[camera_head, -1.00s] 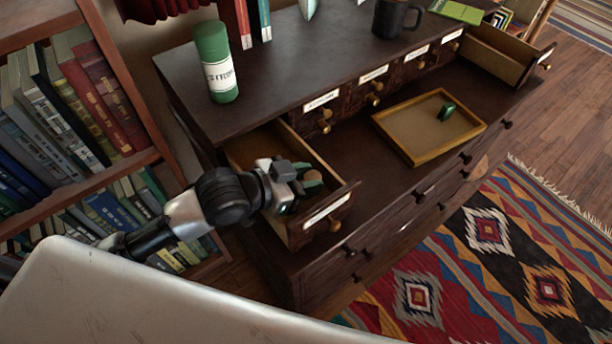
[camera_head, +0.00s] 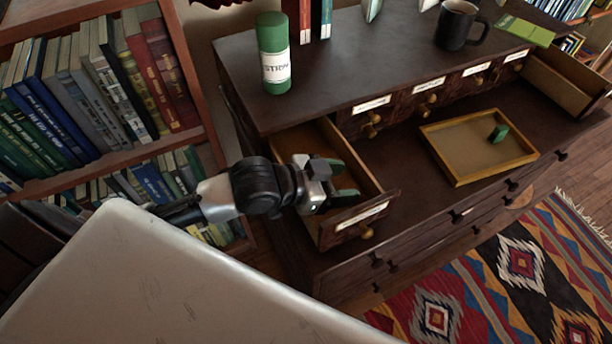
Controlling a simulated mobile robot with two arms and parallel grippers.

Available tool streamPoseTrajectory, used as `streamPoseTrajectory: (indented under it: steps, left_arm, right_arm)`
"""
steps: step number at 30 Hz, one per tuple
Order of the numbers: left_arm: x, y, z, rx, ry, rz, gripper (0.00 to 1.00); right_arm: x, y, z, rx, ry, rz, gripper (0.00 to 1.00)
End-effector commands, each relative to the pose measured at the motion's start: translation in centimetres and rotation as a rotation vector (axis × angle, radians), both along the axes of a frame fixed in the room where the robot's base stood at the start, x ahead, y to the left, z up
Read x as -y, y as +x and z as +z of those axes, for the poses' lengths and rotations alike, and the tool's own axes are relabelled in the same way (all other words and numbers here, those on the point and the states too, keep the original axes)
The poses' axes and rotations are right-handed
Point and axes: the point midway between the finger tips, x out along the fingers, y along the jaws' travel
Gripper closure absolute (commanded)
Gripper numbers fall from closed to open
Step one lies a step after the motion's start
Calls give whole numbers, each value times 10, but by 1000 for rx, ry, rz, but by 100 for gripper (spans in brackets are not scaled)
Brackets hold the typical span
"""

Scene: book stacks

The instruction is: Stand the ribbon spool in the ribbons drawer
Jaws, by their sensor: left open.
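An open drawer (camera_head: 384,203) with a white label sticks out at the left end of the dark cabinet; the label is too small to read. My left gripper (camera_head: 347,182) is open over this drawer, near its front, with its green-tipped fingers spread and pointing right. I see no spool clearly between the fingers; part of the drawer's inside is hidden by the gripper. A small green piece (camera_head: 499,133) stands in the shallow wooden tray (camera_head: 459,177) on the cabinet ledge; I cannot tell if it is the ribbon spool. My right gripper is not in view.
A green canister (camera_head: 273,50) and a dark mug (camera_head: 457,27) stand on the cabinet top (camera_head: 340,75). Another drawer (camera_head: 565,83) is open at the far right. A full bookshelf (camera_head: 100,170) stands at left. The ledge between left drawer and tray is clear.

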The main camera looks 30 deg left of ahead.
Motion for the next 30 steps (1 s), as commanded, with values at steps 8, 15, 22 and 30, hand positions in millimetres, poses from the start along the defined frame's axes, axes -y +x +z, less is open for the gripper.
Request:
streamPoseTrajectory:
  steps: [8,15,22,30]
  left_arm:
    - [-40,-39,25,1,2,0,41]
    - [-61,-60,40,4,-3,3,41]
    - [-69,-68,46,7,-7,0,41]
    - [-70,-69,48,9,-10,-1,41]
  right_arm:
    - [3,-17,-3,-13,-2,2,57]
    - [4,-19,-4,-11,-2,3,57]
    - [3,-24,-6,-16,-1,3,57]
    - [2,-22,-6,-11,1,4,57]
